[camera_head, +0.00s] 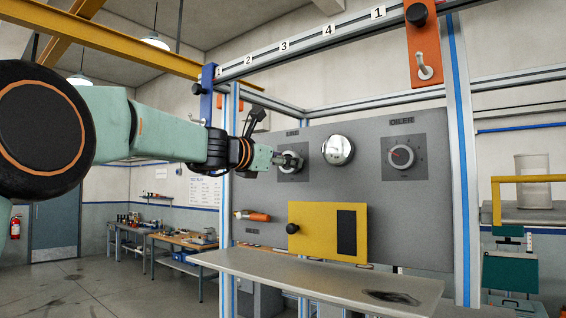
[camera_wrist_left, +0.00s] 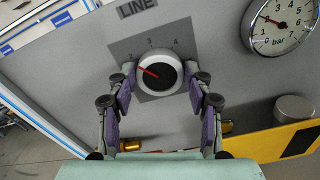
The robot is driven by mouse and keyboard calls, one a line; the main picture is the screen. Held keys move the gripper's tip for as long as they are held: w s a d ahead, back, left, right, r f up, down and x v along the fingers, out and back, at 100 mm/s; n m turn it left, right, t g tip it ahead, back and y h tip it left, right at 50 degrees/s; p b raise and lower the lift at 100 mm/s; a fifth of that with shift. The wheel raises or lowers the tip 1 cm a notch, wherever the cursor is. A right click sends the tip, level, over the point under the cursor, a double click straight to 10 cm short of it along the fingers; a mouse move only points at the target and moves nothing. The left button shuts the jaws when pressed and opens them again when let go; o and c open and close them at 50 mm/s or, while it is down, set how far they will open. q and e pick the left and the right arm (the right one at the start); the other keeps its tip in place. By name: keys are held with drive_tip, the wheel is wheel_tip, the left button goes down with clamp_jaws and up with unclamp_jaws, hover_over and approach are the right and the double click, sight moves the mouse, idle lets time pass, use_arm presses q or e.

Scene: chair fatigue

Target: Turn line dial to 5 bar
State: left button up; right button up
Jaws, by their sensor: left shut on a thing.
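The line dial (camera_wrist_left: 159,73) is a round knob with a pale rim, a dark face and a red pointer, on a dark square plate under the label LINE (camera_wrist_left: 138,8). The pointer aims left and slightly up in the left wrist view. The numbers 2, 3 and 4 show above the dial; other numbers are hidden or unreadable. My left gripper (camera_wrist_left: 161,80) is shut on the dial, one finger at each side. In the head view, my left gripper (camera_head: 284,160) partly covers the line dial (camera_head: 294,158). My right gripper is in neither view.
The OILER dial (camera_head: 402,157) is further right. A yellow panel (camera_head: 312,240) and an orange handle (camera_head: 256,217) sit below. A grey shelf (camera_head: 290,272) juts out in front.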

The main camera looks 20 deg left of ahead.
use_arm(q)
drive_tip(key=shift+d+f+m+b, duration=0.2)
drive_tip(key=shift+m+b, duration=1.4)
drive_tip(key=shift+m, duration=2.65)
drive_tip(key=shift+a+f+m+b, duration=0.2)
drive_tip(key=shift+m+b, duration=1.4)
drive_tip(key=shift+m, duration=2.7)
drive_tip(key=shift+d+f+m+b, duration=0.1)
drive_tip(key=shift+f+m+b, duration=0.2)
drive_tip(key=shift+m+b, duration=2.65)
drive_tip(key=m+p, duration=0.2)
drive_tip(key=shift+m+p, duration=0.35)
drive_tip(key=shift+m, duration=0.05)
drive_tip(key=o, duration=1.2)
drive_tip(key=shift+r, duration=0.15)
